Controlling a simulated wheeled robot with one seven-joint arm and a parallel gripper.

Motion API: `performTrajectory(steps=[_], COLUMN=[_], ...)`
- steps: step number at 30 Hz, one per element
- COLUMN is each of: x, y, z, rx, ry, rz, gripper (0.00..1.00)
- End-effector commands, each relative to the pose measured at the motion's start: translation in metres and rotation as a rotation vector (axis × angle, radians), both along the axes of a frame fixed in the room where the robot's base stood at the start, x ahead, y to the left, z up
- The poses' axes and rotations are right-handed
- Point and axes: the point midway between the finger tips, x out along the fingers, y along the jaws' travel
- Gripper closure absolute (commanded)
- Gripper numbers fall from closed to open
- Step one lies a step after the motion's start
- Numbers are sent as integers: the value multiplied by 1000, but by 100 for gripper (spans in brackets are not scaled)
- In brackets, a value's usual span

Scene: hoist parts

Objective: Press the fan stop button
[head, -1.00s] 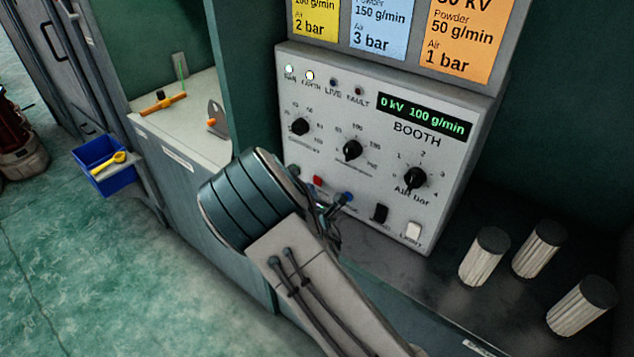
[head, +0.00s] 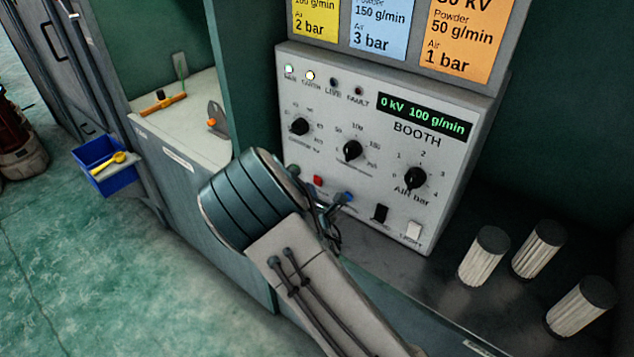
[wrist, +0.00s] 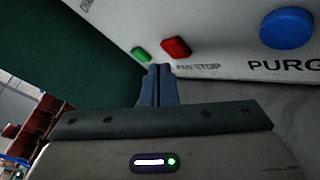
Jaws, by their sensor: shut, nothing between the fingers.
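The red button (head: 317,181), which appears to be the fan stop, is on the lower left of the booth panel (head: 456,156). In the wrist view the red button (wrist: 176,48) lies just beyond and slightly right of my fingertips. In the head view my wrist mostly hides the gripper.
A blue PURGE button (wrist: 287,28) is to the right of the red one. Black (head: 380,213) and white (head: 414,230) switches and several knobs share the panel. Ribbed cylinders (head: 484,256) stand on the counter at right. A blue bin (head: 105,170) hangs at left.

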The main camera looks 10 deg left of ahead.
Motion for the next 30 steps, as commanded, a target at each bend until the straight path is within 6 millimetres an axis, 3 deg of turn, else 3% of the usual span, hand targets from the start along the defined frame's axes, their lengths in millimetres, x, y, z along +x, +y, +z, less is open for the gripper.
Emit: performTrajectory(steps=[30], x=[9], y=[-5], z=[0], rx=[0], ry=[0], rz=[0], gripper=[100])
